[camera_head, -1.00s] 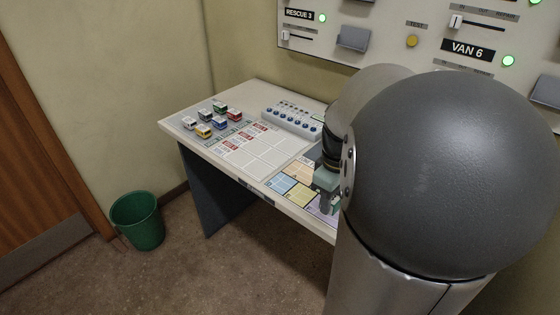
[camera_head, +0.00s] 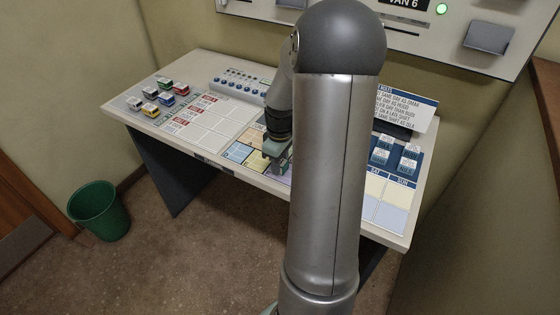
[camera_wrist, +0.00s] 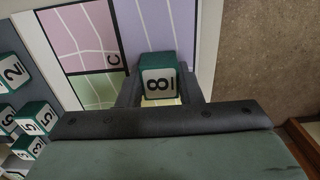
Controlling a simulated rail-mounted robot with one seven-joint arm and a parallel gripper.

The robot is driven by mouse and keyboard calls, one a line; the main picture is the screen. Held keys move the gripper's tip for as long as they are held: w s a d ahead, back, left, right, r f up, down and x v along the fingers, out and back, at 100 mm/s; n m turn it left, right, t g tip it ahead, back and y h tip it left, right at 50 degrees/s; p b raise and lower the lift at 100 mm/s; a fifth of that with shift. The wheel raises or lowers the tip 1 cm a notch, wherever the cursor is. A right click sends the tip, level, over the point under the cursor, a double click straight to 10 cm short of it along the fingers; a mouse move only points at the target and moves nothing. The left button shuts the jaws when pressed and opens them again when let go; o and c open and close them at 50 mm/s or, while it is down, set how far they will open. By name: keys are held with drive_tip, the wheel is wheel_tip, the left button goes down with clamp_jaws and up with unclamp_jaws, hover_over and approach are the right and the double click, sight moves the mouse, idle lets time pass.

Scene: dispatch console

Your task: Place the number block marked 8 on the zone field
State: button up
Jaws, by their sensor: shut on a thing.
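The green-edged number block marked 8 (camera_wrist: 159,82) has a white face and sits between the two fingers of my gripper (camera_wrist: 160,92) in the wrist view. My gripper is shut on it. In the head view my gripper (camera_head: 272,152) is low over the front middle of the desk; the block cannot be made out there. The coloured zone map (camera_head: 238,152) is beside and under my gripper. Its pink, green and purple areas (camera_wrist: 82,32) show in the wrist view, with a letter C. The block's height above the surface cannot be told.
Several other number blocks (camera_wrist: 38,118) stand at the left in the wrist view. Toy vehicles (camera_head: 150,109) stand at the desk's left end. A knob panel (camera_head: 240,84) is at the back. Cards (camera_head: 409,158) stand at the right. My arm hides the desk's middle right.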

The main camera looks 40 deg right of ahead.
drive_tip(key=shift+f, duration=0.1)
drive_tip(key=o, duration=1)
drive_tip(key=shift+c, duration=0.2)
wheel_tip(320, 180, up, 12)
drive_tip(key=s+a+m, duration=0.1)
drive_tip(key=s+a, duration=0.2)
drive_tip(key=a, duration=0.5)
drive_tip(key=s+a+m, duration=0.1)
drive_tip(key=s+a, duration=0.1)
drive_tip(key=a, duration=0.5)
drive_tip(key=s+a+f+m, duration=0.1)
drive_tip(key=s+a+m, duration=0.1)
drive_tip(key=s+a, duration=0.8)
drive_tip(key=shift+f, duration=0.4)
